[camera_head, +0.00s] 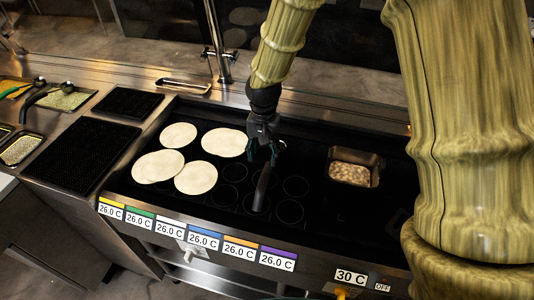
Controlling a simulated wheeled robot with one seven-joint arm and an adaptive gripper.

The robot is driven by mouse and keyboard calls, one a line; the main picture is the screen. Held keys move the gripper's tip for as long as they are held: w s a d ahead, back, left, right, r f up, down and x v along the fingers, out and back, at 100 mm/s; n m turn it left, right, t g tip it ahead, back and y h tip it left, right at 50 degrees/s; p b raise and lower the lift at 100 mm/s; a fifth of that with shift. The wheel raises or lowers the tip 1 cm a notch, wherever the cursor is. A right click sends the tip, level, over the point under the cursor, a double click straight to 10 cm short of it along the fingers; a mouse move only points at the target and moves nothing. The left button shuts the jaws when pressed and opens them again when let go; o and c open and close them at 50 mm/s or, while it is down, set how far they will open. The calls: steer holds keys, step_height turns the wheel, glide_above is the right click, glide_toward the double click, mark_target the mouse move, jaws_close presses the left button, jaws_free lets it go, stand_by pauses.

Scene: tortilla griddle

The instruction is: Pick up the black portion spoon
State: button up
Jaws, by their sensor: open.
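My gripper (264,158) points down over the dark griddle (330,215), with its fingers apart. A long dark piece (262,188) runs from just below the fingers toward the front of the griddle. It may be the black portion spoon, but I cannot tell for sure. I also cannot tell whether it touches the fingers. At the far left, a spoon with a black handle (36,100) lies over a tray of pale green food, with its round end (67,87) on the food.
Several pale tortillas (179,135) lie on the griddle's left part. A metal pan of beans (350,173) sits at the right. Another spoon (40,82) lies at the far left. Temperature labels (205,240) line the front edge. A faucet (215,55) stands behind.

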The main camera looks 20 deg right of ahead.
mark_target(267, 176)
steer(key=s, duration=0.2)
steer(key=s+f+p, duration=0.1)
steer(key=s, duration=0.1)
steer(key=shift+s+d+f, duration=0.15)
steer(key=shift+s+f, duration=0.05)
steer(key=w+f, duration=0.1)
steer(key=f, duration=0.1)
steer(key=w+f+p, duration=0.1)
steer(key=w+f, duration=0.1)
steer(key=shift+w, duration=0.1)
steer(key=shift+s+f+p, duration=0.4)
steer(key=shift+f+p, duration=0.2)
steer(key=shift+p, duration=0.05)
steer(key=shift+s+f, duration=0.25)
steer(key=shift+s, duration=0.4)
steer(key=shift+a+f, duration=0.15)
steer(key=shift+a, duration=0.05)
steer(key=shift+w+f, duration=0.65)
steer(key=shift+s+r, duration=0.25)
steer(key=shift+s, duration=0.15)
steer(key=c, duration=1.1)
